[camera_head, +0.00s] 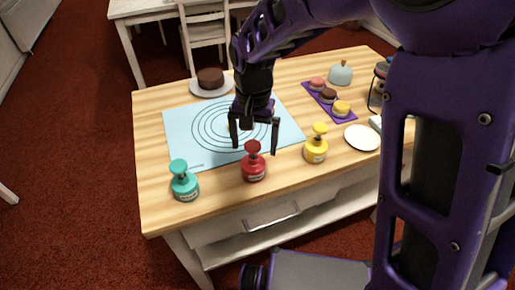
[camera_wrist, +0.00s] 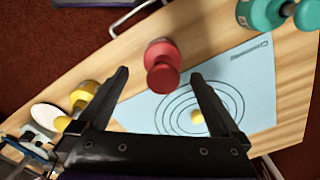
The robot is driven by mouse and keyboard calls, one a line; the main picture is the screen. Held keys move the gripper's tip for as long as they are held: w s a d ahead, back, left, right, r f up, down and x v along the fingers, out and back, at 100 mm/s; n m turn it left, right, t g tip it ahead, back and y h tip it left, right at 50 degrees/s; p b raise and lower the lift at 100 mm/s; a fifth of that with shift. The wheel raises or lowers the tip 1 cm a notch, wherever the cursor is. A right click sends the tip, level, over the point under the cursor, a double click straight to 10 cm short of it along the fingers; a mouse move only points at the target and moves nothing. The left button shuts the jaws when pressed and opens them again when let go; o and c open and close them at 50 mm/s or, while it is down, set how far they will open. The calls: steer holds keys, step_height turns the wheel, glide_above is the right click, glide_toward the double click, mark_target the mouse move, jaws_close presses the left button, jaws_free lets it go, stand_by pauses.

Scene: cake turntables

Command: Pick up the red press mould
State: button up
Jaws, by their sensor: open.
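The red press mould (camera_head: 253,163) stands upright on the wooden table near its front edge, between a teal mould and a yellow mould. In the wrist view the red mould (camera_wrist: 162,66) shows beyond and between my fingertips. My gripper (camera_head: 253,140) is open and empty, pointing down over the blue mat, just behind and above the red mould. Its two fingers also show in the wrist view (camera_wrist: 160,75). I see no contact between the fingers and the mould.
The teal mould (camera_head: 185,182) stands to the left and the yellow mould (camera_head: 316,145) to the right. A blue mat (camera_head: 180,130) with printed rings lies behind. A chocolate cake (camera_head: 210,78), purple tray (camera_head: 313,94) and white plate (camera_head: 362,138) are farther off.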

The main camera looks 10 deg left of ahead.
mark_target(253, 160)
steer(key=f, duration=0.3)
steer(key=f+b, duration=0.1)
steer(key=f, duration=0.1)
steer(key=shift+w+a+f, duration=0.2)
steer(key=shift+w, duration=0.05)
steer(key=shift+r, duration=0.1)
steer(key=c, duration=1.4)
